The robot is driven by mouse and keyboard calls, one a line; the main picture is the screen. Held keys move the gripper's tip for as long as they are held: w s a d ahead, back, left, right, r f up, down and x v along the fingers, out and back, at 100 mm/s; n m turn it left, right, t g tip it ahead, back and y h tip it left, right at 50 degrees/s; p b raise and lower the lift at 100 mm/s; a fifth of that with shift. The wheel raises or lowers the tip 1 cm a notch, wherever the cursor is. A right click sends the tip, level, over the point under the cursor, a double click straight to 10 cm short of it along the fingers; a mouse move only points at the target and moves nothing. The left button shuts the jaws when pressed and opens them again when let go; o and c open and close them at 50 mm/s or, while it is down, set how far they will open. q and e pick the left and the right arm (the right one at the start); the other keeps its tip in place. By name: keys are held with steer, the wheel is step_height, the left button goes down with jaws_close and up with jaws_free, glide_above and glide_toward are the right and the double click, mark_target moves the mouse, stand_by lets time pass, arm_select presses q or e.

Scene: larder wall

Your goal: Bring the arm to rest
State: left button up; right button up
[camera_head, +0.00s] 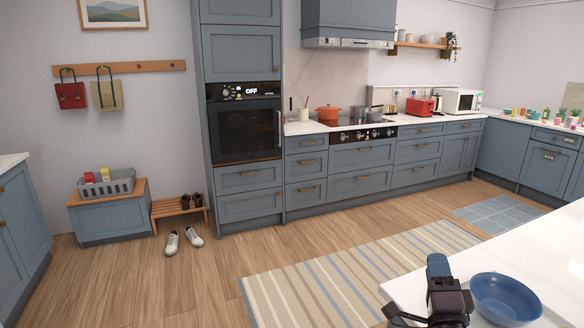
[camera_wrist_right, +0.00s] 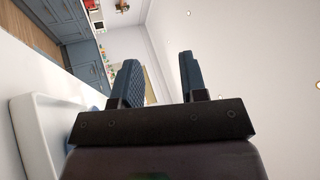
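My right gripper (camera_head: 438,266) is at the lower right of the head view, over or beside the near corner of the white worktop (camera_head: 560,240). It is left of a blue bowl (camera_head: 506,298) and looks apart from it. In the right wrist view my right gripper (camera_wrist_right: 158,75) shows its two dark fingers spread apart with nothing between them. My left gripper is not in either view.
A striped rug (camera_head: 350,275) lies on the wooden floor left of the worktop. Blue cabinets with an oven (camera_head: 245,128) line the back wall. A grey crate (camera_head: 106,184) sits on a bench. White shoes (camera_head: 172,243) stand on the floor. A pale-rimmed object (camera_wrist_right: 38,135) is close in the wrist view.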

steer(key=s+a+f+n+g+y, duration=0.3)
steer(key=s+f+n+g+y, duration=0.15)
steer(key=s+f+n, duration=0.2)
steer(key=s+a+f+n+g+y, duration=0.3)
steer(key=s+f+n+g, duration=0.2)
steer(key=s+f+n, duration=0.15)
steer(key=s+d+f+n+g+h, duration=0.25)
steer(key=s+f+g, duration=0.2)
steer(key=s, duration=0.55)
steer(key=s+d+f+n+g+h, duration=0.25)
steer(key=s+g, duration=0.25)
steer(key=s, duration=0.6)
steer(key=w+f+t, duration=0.7)
steer(key=f, duration=0.3)
steer(key=shift+f, duration=0.25)
steer(key=shift+y, duration=0.25)
